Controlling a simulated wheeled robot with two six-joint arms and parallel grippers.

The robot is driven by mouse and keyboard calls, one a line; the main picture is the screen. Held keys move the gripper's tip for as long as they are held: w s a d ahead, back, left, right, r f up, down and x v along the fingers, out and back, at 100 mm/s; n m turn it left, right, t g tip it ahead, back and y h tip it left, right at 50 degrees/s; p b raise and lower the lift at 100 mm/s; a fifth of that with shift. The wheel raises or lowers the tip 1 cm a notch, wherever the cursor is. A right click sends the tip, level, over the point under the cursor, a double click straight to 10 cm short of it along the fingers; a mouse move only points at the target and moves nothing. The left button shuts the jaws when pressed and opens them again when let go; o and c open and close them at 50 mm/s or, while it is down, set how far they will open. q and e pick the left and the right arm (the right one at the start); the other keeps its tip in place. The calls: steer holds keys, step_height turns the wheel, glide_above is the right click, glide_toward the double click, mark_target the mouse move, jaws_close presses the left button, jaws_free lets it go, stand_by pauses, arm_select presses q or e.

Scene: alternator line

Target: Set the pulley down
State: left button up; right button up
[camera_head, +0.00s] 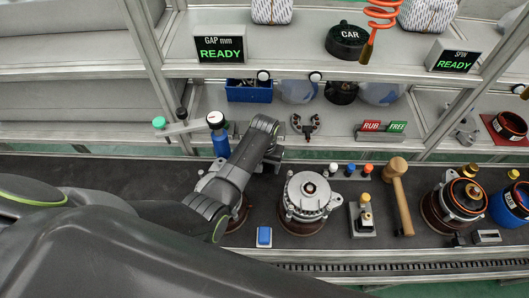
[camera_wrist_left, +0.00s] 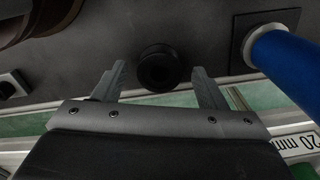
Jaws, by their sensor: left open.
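The pulley (camera_wrist_left: 155,75) is a small, black, round part with a dark centre. In the left wrist view it rests on the dark bench top, as far as I can tell. My left gripper (camera_wrist_left: 159,66) is open, with one grey finger on each side of it. Gaps show between the pulley and both fingers. In the head view my left arm reaches over the bench and hides the pulley and the fingertips. My right gripper is in neither view.
A blue cylinder (camera_wrist_left: 287,62) stands close to the right finger. The head view shows an alternator housing (camera_head: 308,196), a mallet (camera_head: 399,190), a blue block (camera_head: 264,237) and another alternator (camera_head: 459,197) on the bench. Shelves rise behind.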

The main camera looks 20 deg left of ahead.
arm_select(q)
step_height(320, 180, up, 11)
stand_by(0.4)
steer(key=shift+f+b, duration=0.15)
steer(key=shift+b, duration=0.15)
